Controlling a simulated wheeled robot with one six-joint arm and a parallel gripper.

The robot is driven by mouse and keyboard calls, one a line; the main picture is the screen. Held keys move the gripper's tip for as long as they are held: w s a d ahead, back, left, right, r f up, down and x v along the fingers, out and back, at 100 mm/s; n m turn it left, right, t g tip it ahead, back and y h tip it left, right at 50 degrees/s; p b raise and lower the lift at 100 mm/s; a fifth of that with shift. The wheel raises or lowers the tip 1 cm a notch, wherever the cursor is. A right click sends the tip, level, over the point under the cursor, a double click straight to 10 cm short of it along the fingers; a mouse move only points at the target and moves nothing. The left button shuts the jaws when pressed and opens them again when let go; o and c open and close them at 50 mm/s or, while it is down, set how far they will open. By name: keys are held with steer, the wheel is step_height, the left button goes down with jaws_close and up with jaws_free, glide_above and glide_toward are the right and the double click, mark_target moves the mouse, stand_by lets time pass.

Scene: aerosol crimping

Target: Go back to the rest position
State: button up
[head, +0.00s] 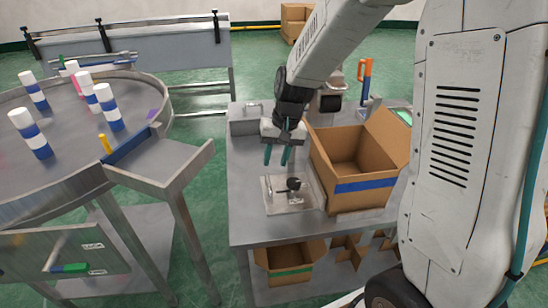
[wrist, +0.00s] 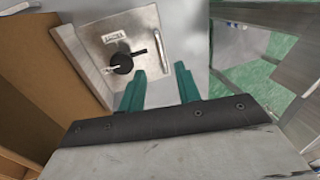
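My gripper (head: 277,155) hangs over the grey metal table (head: 250,215), just above and behind a metal plate (head: 272,203) with a black knob (head: 293,184). Its two teal fingers are apart with nothing between them. In the wrist view my gripper (wrist: 160,88) also shows empty, with the plate (wrist: 93,30) and its black knob (wrist: 122,63) beyond the fingertips. The fingers do not appear to touch the knob.
An open cardboard box (head: 350,187) with a blue stripe stands right of the plate. A round metal table (head: 60,165) at left carries several white-and-blue cans (head: 37,147). A lower shelf holds another box (head: 290,277). Green floor lies between the tables.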

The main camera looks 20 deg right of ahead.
steer(key=s+r+n+h, duration=0.1)
steer(key=s+r+n, duration=0.1)
steer(key=s+r, duration=1.1)
steer(key=s+d+r, duration=0.1)
steer(key=s, duration=0.6)
steer(key=s+d+r+h, duration=0.1)
steer(key=s, duration=0.6)
steer(key=shift+s+d+r+n+t, duration=0.2)
steer(key=shift+d+r+n+t, duration=0.1)
steer(key=shift+r+n, duration=0.1)
steer(key=shift+o, duration=0.4)
